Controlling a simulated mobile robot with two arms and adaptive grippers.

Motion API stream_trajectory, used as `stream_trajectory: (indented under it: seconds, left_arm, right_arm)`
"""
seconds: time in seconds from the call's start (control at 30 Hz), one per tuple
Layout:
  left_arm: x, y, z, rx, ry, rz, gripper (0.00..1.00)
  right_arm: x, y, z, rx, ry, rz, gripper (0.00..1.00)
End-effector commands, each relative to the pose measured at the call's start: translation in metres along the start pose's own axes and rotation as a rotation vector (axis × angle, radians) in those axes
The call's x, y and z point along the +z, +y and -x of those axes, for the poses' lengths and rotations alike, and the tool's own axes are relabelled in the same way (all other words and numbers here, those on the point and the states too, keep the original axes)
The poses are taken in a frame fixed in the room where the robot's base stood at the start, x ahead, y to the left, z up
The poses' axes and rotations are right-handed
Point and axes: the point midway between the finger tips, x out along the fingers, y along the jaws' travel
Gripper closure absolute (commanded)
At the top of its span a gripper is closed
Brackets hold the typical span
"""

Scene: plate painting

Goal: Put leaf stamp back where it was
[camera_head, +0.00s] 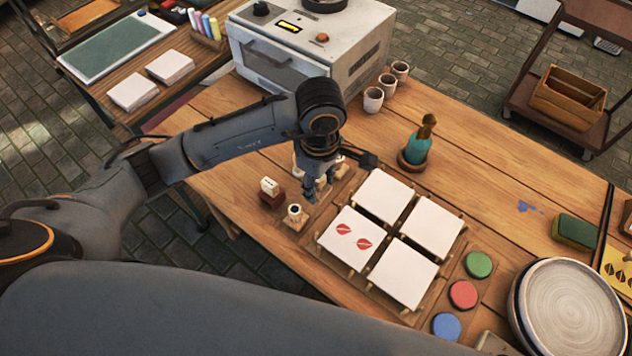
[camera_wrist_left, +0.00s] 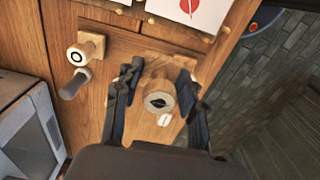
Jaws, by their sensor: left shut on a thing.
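The leaf stamp (camera_wrist_left: 159,100), a round wooden stamp with a dark leaf mark on top, is between the fingers of my left gripper (camera_wrist_left: 158,93). In the head view the left gripper (camera_head: 316,188) is shut on it at the wooden stamp rack (camera_head: 325,214), left of the white tiles. The gripper mostly hides the stamp there, and I cannot tell whether it touches the rack. My right gripper is not in view.
Several white tiles (camera_head: 384,197) lie on a pegged board; one (camera_head: 350,252) bears two red leaf prints. Green, red and blue ink pads (camera_head: 463,294) are at the right. A kiln (camera_head: 312,49) stands behind.

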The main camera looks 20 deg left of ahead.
Motion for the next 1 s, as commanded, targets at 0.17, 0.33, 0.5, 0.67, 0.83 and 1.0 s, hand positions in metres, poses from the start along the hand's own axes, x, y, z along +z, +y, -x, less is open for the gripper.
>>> stream_trajectory:
  seconds: [0.17,0.33,0.5,0.67,0.83,1.0]
  left_arm:
    - [-0.017,0.017,-0.033,-0.007,-0.001,0.001,0.80]
    - [-0.025,0.027,-0.048,-0.002,-0.002,-0.001,0.80]
    - [-0.029,0.030,-0.064,-0.007,-0.003,-0.001,0.80]
    - [-0.029,0.030,-0.083,-0.004,-0.002,-0.002,0.80]
    - [-0.030,0.031,-0.086,-0.001,-0.001,-0.004,0.80]
    - [-0.030,0.030,-0.089,-0.001,0.000,-0.004,0.80]
  right_arm:
    - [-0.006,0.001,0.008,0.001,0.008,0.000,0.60]
    - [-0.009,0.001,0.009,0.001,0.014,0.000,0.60]
    - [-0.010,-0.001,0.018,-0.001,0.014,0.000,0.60]
    - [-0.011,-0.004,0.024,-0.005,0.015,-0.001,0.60]
    - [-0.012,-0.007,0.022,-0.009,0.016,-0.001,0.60]
    - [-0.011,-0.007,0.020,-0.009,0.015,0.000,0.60]
